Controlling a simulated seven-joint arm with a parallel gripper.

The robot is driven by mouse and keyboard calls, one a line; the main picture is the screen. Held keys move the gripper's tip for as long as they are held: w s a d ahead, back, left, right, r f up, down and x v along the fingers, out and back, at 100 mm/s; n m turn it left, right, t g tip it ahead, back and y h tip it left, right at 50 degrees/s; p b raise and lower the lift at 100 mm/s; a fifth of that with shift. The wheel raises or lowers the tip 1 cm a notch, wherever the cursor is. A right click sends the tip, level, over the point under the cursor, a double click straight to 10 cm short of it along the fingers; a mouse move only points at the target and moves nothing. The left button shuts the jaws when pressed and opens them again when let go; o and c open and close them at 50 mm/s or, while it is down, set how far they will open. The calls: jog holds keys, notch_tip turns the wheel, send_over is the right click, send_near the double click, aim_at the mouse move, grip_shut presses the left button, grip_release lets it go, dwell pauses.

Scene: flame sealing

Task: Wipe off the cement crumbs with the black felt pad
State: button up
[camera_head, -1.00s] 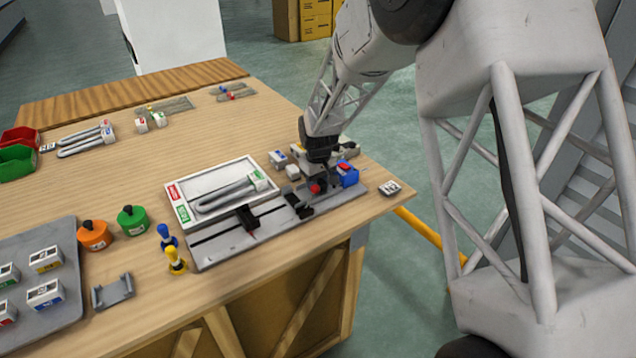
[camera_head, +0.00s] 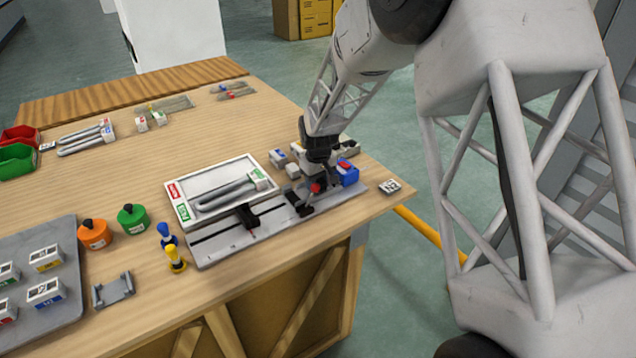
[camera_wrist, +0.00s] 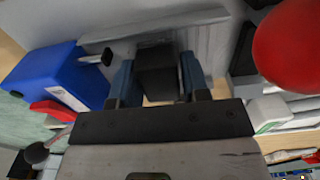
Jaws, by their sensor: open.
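My gripper (camera_head: 304,206) is low over the right part of a grey rail fixture (camera_head: 215,248). In the wrist view its two bluish fingers (camera_wrist: 158,92) are apart, one on each side of a black block (camera_wrist: 156,62). This block may be the black felt pad; I cannot tell for sure, nor whether the fingers touch it. A black piece (camera_head: 247,218) sits further left on the fixture. I cannot make out cement crumbs in either view.
A blue box (camera_head: 348,176) stands right beside my gripper, with a red ball (camera_head: 316,188) close by; the ball looms large in the wrist view (camera_wrist: 290,45). A white-framed tray (camera_head: 185,212) lies behind the fixture. Yellow and blue droppers (camera_head: 175,258) stand at its left end.

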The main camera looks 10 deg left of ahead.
jog(key=shift+r, duration=0.25)
dwell(0.3)
jog(key=c, duration=0.7)
jog(key=shift+w+d, duration=0.1)
jog(key=shift+w+d, duration=0.5)
dwell(0.3)
jog(key=shift+s+a, duration=0.1)
jog(key=shift+s, duration=0.05)
jog(key=shift+s+a, duration=0.8)
jog(key=shift+a, duration=0.05)
